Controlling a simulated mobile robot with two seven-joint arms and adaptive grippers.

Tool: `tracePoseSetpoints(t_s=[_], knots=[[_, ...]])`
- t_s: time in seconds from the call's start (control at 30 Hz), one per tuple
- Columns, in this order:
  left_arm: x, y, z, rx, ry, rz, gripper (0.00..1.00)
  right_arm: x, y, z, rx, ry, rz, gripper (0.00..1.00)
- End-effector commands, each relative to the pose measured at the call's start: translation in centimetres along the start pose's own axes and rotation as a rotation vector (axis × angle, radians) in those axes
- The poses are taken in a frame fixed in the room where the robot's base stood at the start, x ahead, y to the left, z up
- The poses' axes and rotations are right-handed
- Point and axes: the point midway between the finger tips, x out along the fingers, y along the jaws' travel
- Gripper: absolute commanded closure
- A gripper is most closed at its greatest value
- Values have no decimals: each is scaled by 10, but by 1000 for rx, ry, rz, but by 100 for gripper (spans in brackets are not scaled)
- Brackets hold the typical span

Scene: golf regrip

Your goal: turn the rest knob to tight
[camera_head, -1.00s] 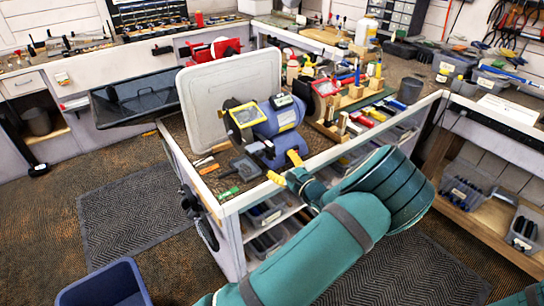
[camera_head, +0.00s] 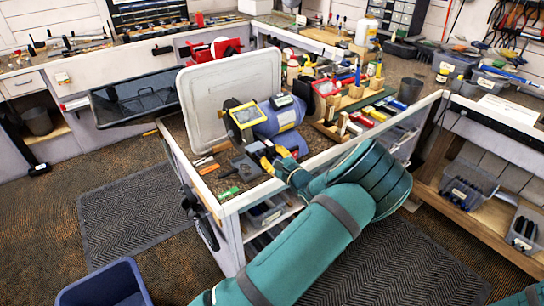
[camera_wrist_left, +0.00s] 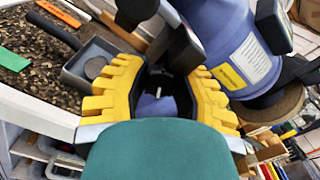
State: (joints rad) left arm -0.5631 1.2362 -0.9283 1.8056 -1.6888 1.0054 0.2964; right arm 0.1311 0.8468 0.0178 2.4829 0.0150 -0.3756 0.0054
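The blue bench grinder (camera_head: 283,118) stands on the workbench, with a yellow-framed eye shield and a dark tool rest (camera_head: 246,167) at its front left. My left gripper (camera_head: 273,158) is at the grinder's front, beside the rest. In the left wrist view, its two yellow fingers (camera_wrist_left: 165,92) are spread apart. Dark parts under the grinder show between and beyond the fingertips. I cannot make out the rest knob clearly; it may be among these dark parts. At the head view's lower right corner, a teal and yellow piece of my right arm shows; its fingers cannot be judged.
A pale upright board (camera_head: 205,108) stands behind the grinder. A green piece (camera_head: 229,193) lies near the bench's front corner. Wooden blocks and coloured tools (camera_head: 350,122) fill the right side of the bench. A blue bin (camera_head: 105,284) is on the floor at front left.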

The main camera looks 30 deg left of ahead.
Motion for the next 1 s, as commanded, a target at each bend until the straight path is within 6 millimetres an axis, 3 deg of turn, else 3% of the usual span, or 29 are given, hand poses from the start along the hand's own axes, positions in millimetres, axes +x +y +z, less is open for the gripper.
tracePoseSetpoints(t_s=[0.37, 1.0], knots=[[0, -1, 1, 77, 0, 0, 100, -10, -3, -1, 0, 0, -2, 53], [0, -1, 1, 481, 1, 0, 100, -46, -15, -5, 0, 0, -9, 53]])
